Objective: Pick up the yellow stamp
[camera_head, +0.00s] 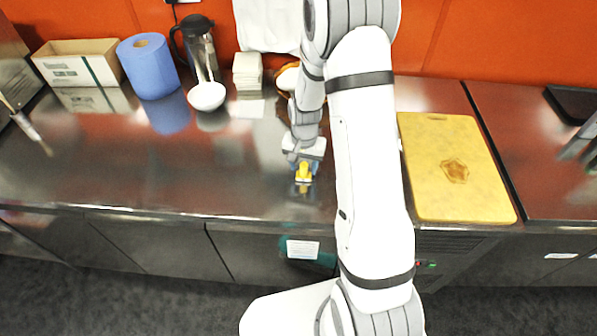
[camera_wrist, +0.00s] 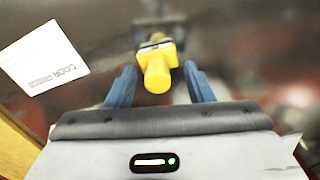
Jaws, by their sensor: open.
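The yellow stamp (camera_head: 303,172) stands on the dark, shiny steel counter, below the end of my arm in the head view. In the wrist view the stamp (camera_wrist: 157,66) has a rounded yellow handle and a yellow body with a dark band. My gripper (camera_wrist: 161,76) is open, with one blue finger on each side of the stamp's handle. A gap shows between each finger and the stamp, so neither finger appears to touch it. In the head view my gripper (camera_head: 303,162) is small and its fingers are hard to make out.
A white printed card (camera_wrist: 44,60) lies left of the stamp in the wrist view. A yellow cutting board (camera_head: 450,195) lies to the right. A blue paper roll (camera_head: 149,68), a white ladle (camera_head: 206,96) and a cardboard box (camera_head: 80,64) stand at the back left. The counter's left front is clear.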

